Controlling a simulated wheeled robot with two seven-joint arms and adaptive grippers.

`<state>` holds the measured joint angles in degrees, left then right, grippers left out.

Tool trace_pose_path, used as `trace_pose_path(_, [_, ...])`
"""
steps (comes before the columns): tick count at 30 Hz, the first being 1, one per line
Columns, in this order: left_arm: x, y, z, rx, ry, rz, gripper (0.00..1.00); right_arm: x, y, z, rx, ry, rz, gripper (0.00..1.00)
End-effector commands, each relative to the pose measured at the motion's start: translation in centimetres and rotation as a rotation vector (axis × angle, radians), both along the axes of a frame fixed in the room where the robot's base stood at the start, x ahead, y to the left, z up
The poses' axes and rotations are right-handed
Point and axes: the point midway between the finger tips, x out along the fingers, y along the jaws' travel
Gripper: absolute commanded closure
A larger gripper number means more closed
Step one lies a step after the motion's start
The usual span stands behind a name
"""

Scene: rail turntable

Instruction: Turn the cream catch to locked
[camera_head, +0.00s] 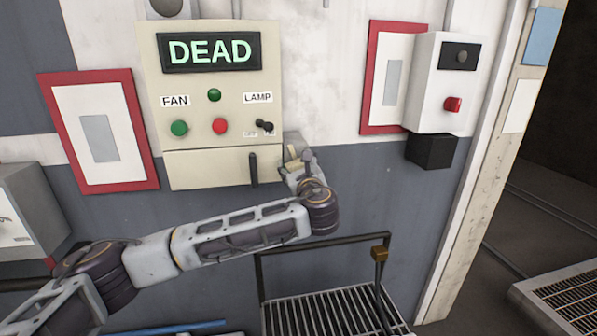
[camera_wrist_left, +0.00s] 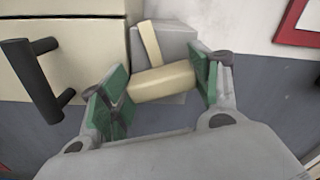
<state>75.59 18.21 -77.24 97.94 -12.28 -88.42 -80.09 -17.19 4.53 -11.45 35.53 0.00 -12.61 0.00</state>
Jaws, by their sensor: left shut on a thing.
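The cream catch (camera_head: 292,159) is on a grey block (camera_head: 293,140) at the right edge of the cream control panel. In the left wrist view the catch (camera_wrist_left: 163,82) shows as a cream cylinder lying nearly level, tilted slightly. A flat cream bar (camera_wrist_left: 150,43) stands above it, leaning left, against the grey block (camera_wrist_left: 178,44). My left gripper (camera_head: 297,168) is shut on the cylinder, one green pad at each end. Any locked or unlocked marking is not visible. My right gripper is not in view.
The cream panel (camera_head: 160,100) carries a "DEAD" display (camera_head: 210,52), buttons and a lamp switch (camera_head: 264,126). A dark handle (camera_head: 253,170) sticks out just left of my gripper. A railed metal grating (camera_head: 325,312) lies below. A white box (camera_head: 440,85) with a red button is at right.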

Motion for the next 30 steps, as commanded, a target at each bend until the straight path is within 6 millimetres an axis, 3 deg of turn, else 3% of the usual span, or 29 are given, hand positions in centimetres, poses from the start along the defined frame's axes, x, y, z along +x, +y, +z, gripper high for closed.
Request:
trace_pose_path(13, [0.0,0.2,-0.6,-0.411,-0.080,0.002,0.61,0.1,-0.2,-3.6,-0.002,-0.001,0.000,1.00])
trace_pose_path(21, [-0.1,0.2,-0.6,-0.662,-0.131,0.001,0.61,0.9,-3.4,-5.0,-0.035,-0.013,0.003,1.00])
trace_pose_path(30, [-0.1,0.3,-0.7,-0.935,-0.184,0.004,0.61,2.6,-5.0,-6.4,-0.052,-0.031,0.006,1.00])
